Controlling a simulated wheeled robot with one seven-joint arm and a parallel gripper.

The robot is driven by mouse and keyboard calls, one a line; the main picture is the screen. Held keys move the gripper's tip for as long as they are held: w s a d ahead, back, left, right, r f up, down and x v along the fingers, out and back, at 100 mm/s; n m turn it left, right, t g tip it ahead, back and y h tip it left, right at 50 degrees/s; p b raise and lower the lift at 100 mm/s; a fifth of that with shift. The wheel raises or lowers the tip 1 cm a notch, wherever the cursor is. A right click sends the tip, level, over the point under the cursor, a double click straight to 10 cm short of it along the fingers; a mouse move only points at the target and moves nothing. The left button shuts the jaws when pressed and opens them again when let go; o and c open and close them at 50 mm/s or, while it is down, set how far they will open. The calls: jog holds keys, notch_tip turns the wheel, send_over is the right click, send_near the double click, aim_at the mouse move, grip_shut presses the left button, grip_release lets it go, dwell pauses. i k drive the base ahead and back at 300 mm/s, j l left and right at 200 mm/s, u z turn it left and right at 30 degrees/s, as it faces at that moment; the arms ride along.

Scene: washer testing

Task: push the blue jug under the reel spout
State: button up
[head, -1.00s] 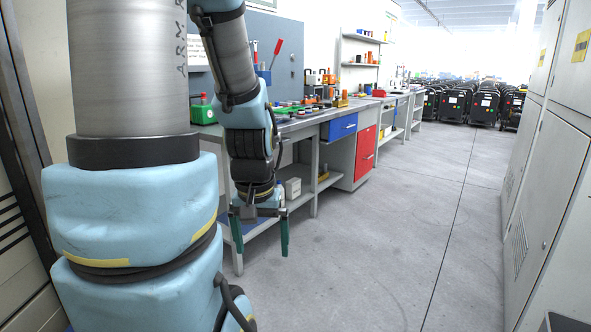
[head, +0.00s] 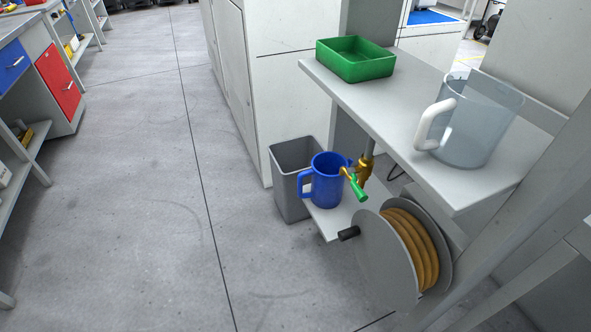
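The blue jug (head: 327,181) stands upright on a low grey shelf (head: 325,222) in the head view, with its handle to the left. The brass reel spout (head: 365,170) with a green lever (head: 357,187) is just right of the jug, and the lever overlaps the jug's right edge in the picture. I cannot tell whether the spout is over the jug's mouth. A hose reel (head: 388,256) with an orange hose is below and to the right. My gripper is outside the current view.
A grey bin (head: 290,184) stands behind and left of the jug. An upper shelf (head: 400,120) holds a green tray (head: 354,60) and a clear jug with a white handle (head: 470,118). Open floor (head: 130,210) lies to the left, with a workbench (head: 22,140) beyond.

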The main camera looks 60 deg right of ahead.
aim_at(327, 186)
jog(key=i+l+z, duration=0.15)
jog(key=z, duration=1.05)
jog(key=i+j+z, duration=0.15)
jog(key=i+z, duration=0.2)
jog(key=i+j+z, duration=0.35)
jog(key=i, duration=0.2)
jog(key=i+j+z, duration=0.35)
jog(key=i+j, duration=0.9)
